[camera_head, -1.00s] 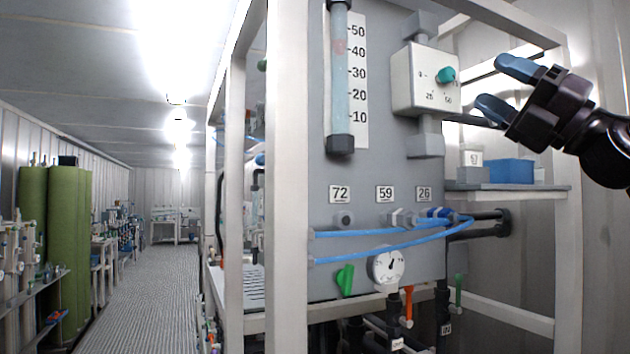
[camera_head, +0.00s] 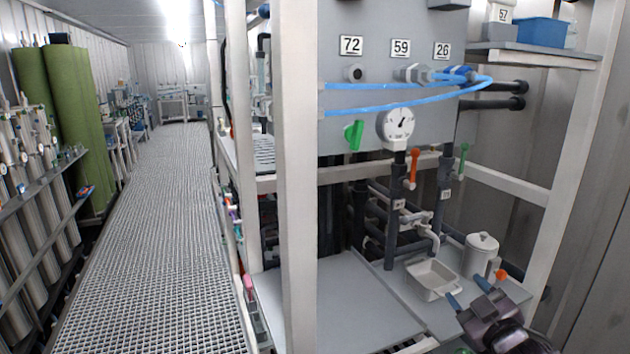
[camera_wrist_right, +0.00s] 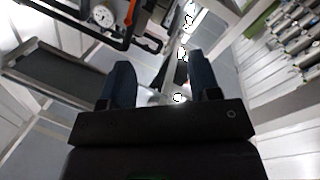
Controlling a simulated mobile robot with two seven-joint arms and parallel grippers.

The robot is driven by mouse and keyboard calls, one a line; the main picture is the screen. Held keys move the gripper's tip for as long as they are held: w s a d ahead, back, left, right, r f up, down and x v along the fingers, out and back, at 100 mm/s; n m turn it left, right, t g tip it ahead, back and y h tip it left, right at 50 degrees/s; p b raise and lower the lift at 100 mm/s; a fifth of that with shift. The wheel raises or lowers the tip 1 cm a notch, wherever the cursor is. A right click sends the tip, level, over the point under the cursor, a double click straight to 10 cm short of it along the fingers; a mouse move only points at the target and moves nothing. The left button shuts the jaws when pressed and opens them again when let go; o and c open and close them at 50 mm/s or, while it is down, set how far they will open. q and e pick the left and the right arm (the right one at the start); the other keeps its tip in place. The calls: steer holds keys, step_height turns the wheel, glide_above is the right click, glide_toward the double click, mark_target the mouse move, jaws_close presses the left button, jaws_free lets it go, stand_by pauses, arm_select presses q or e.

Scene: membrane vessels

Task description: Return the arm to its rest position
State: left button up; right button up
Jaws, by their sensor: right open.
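My right gripper (camera_head: 468,294) is at the lower right of the head view, low in front of the rack's bottom shelf. Its blue-tipped fingers stand apart with nothing between them. In the right wrist view the two dark blue fingers (camera_wrist_right: 160,82) are spread and empty. My left gripper is not in the head view.
A white tray (camera_head: 432,279) and a lidded white canister (camera_head: 480,254) stand on the lower shelf near my right gripper. The panel carries a gauge (camera_head: 397,127), blue hoses and valve handles. A white post (camera_head: 296,200) stands in front. The grated aisle (camera_head: 160,220) is clear.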

steer(key=s+a+f+m+g+h, duration=0.1)
steer(key=s+f+m+g+h, duration=0.2)
steer(key=s+f, duration=2.4)
steer(key=f+m+g, duration=0.1)
steer(key=m+g, duration=0.3)
steer(key=shift+s+a+m, duration=0.25)
steer(key=shift+a+m, duration=0.15)
steer(key=shift+r, duration=0.1)
